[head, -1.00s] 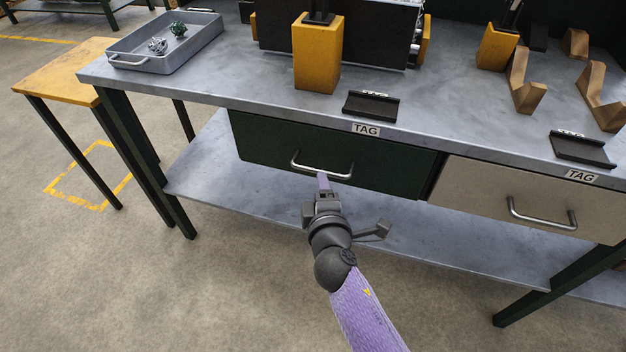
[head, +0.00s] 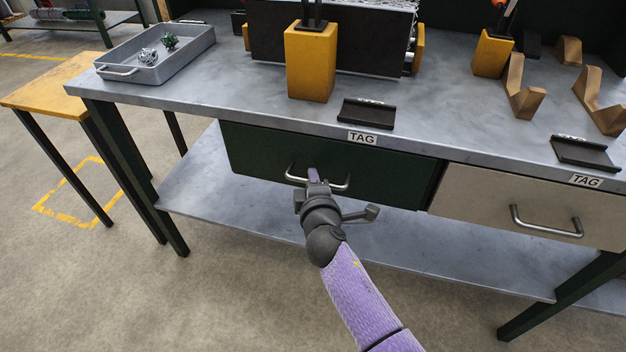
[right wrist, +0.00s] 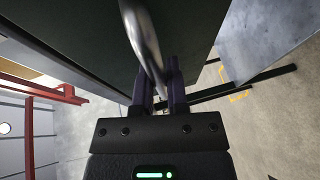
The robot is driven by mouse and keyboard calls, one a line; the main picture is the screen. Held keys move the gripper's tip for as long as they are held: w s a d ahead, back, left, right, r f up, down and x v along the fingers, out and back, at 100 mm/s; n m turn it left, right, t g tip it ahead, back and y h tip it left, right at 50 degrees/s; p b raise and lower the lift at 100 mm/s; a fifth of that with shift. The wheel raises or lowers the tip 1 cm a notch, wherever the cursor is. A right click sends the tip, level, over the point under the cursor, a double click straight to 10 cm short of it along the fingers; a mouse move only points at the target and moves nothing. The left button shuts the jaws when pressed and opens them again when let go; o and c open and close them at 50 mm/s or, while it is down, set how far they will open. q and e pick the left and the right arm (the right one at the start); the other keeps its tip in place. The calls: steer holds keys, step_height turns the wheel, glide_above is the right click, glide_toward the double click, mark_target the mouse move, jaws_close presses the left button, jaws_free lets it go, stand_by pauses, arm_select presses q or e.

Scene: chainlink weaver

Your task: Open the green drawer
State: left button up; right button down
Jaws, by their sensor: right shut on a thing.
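The green drawer (head: 300,150) sits under the workbench top, and its front looks shut or nearly so. Its curved metal handle (head: 337,188) also shows in the right wrist view (right wrist: 141,40), running down between the fingers. My right gripper (head: 314,178) is at the middle of this handle. In the right wrist view its dark purple fingers (right wrist: 165,88) are closed on the bar, close to the drawer front. The fingers hide part of the handle. My left gripper is out of view.
A beige drawer (head: 530,205) is to the right of the green one. A lower shelf (head: 240,205) runs beneath. On the bench top (head: 240,95) are a grey tray (head: 160,68), a yellow holder (head: 311,65) and wooden brackets (head: 522,95). The floor in front is clear.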

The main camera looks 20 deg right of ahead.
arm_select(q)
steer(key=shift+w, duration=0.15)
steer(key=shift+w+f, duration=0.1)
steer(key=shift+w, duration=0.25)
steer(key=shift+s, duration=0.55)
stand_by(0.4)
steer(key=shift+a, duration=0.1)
arm_select(e)
steer(key=shift+s+a, duration=0.1)
